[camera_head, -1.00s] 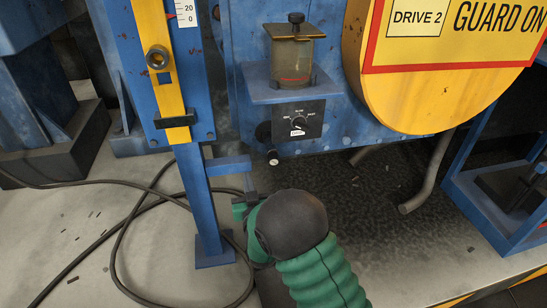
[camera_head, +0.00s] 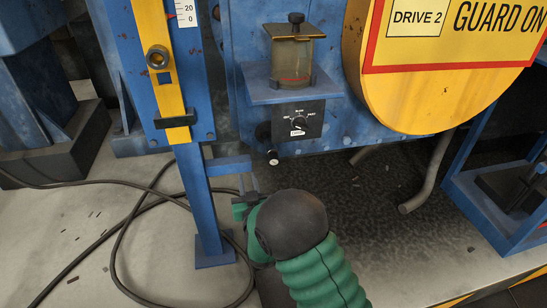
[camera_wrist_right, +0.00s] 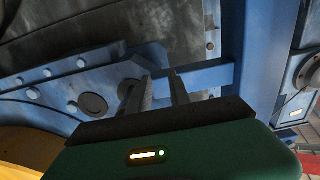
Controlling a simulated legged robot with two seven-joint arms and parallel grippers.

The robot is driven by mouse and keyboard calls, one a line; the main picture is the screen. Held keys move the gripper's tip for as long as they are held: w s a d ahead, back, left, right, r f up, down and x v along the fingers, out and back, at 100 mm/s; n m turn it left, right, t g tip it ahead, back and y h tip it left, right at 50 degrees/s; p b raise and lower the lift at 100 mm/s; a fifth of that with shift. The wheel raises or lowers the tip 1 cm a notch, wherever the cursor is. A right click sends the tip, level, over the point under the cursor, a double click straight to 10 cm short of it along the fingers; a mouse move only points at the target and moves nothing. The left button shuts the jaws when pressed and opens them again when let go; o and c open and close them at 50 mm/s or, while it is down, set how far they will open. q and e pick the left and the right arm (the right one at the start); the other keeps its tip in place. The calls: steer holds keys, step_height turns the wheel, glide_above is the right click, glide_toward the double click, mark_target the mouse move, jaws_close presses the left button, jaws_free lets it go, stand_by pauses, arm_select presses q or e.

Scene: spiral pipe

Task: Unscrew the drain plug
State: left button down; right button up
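A small dark cylinder with a pale end, which looks like the drain plug (camera_head: 273,158), sticks out under the blue machine body, below the dial box. My right gripper (camera_head: 249,178) is below and left of it in the head view, apart from it, with two thin fingers pointing up. My left gripper is not in view.
A blue post (camera_head: 204,205) with a short side bar (camera_head: 228,166) stands close left of my right gripper. A black cable (camera_head: 118,225) loops on the floor. A bent pipe (camera_head: 427,175) hangs at right.

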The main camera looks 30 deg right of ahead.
steer(key=shift+s, duration=0.1)
steer(key=p+v, duration=0.5)
steer(key=v, duration=1.1)
steer(key=shift+s, duration=0.3)
